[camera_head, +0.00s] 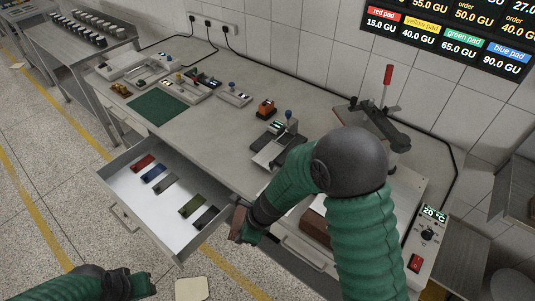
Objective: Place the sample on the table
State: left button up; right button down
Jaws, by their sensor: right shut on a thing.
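My right gripper (238,228) is at the right edge of the open drawer, in front of the table (218,138). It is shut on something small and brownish. The wrist and fingers cover most of it, so I cannot tell if it is the sample.
The open drawer (146,202) holds several coloured flat pieces, including red (142,162) and blue (153,174). A green mat (158,106), small devices and a lever press (380,118) stand on the table. The table's middle is largely clear.

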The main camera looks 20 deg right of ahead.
aim_at(266, 155)
jog(key=i+l, duration=0.1)
jog(key=i, duration=0.4)
jog(key=i+l, duration=0.1)
jog(key=i, duration=0.4)
